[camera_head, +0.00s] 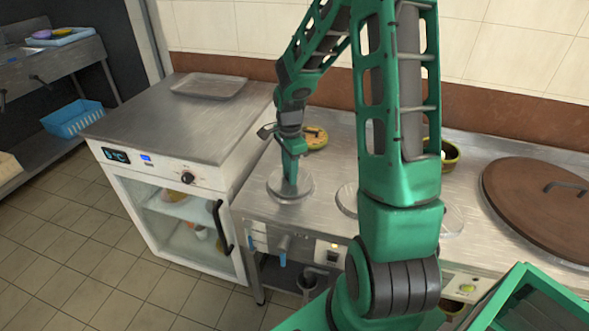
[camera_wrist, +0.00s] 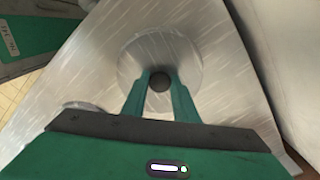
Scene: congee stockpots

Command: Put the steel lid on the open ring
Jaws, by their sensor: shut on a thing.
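The steel lid (camera_head: 303,190) is a round, shiny disc at the left end of the steel counter. In the wrist view the lid (camera_wrist: 160,50) shows its dark knob (camera_wrist: 160,82) between my two green fingers. My gripper (camera_head: 290,178) points down over the lid and is shut on that knob. In the wrist view my gripper (camera_wrist: 160,80) covers the near part of the lid. I cannot tell whether the lid rests on the counter or hangs just above it. A round rim (camera_head: 346,199) shows right of the lid, partly hidden by my arm; I cannot tell whether it is the open ring.
A large brown lid (camera_head: 520,200) covers the right of the counter. A yellow pot (camera_head: 450,154) and a small yellowish round thing (camera_head: 315,138) stand at the back. A white fridge cabinet (camera_head: 165,165) with a steel tray (camera_head: 209,85) on top stands left.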

